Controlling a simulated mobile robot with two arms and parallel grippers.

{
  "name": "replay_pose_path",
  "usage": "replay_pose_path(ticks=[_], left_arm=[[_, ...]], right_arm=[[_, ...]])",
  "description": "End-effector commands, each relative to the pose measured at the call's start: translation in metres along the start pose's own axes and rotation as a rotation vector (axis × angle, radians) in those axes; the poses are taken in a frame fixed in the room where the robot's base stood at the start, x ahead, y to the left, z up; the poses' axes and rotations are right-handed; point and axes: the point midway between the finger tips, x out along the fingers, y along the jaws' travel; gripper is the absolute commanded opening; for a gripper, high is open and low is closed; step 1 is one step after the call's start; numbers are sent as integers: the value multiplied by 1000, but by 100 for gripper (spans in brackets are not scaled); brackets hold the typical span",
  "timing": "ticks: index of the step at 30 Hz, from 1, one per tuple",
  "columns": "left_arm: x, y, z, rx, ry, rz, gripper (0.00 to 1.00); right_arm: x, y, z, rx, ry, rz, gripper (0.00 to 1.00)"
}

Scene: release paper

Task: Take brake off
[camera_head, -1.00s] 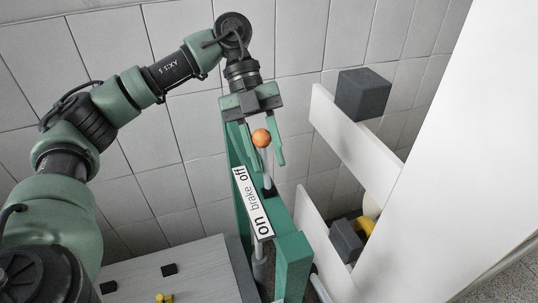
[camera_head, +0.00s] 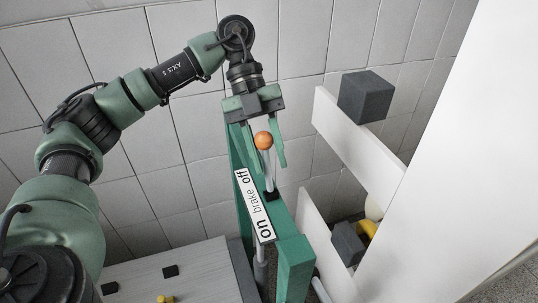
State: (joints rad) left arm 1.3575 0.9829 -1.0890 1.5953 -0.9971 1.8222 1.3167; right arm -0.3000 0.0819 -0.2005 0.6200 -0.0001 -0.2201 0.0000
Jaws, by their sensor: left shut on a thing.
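The brake lever has a round orange knob (camera_head: 263,140) on a light metal rod (camera_head: 267,172). The rod rises from a slot in a green frame (camera_head: 294,258), close to the "off" end of a white label (camera_head: 254,206) reading "on brake off". My left gripper (camera_head: 264,152) comes from above, with one green finger on each side of the knob. It is shut on the knob. Any exact contact points are hard to see. My right gripper is not in view.
A white rack (camera_head: 345,126) stands right of the frame, with a dark grey block (camera_head: 365,96) on top. Another dark block (camera_head: 347,243) and a yellow item (camera_head: 368,229) sit lower. A white panel (camera_head: 455,165) fills the right. A grey table (camera_head: 190,270) is at lower left.

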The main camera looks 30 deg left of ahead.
Motion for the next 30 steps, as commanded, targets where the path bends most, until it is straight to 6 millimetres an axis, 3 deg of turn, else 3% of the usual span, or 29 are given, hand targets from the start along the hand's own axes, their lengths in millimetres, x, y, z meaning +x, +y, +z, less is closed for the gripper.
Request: replay_pose_path(ticks=[24,25,27,30], left_arm=[[-5,-1,0,-1,-10,-10,0],[-5,-1,0,-1,-10,-11,35],[-5,-1,0,0,-9,-10,54],[-3,-1,0,0,-6,-7,54]], right_arm=[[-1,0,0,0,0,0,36],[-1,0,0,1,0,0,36],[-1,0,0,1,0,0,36],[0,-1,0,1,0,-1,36]])
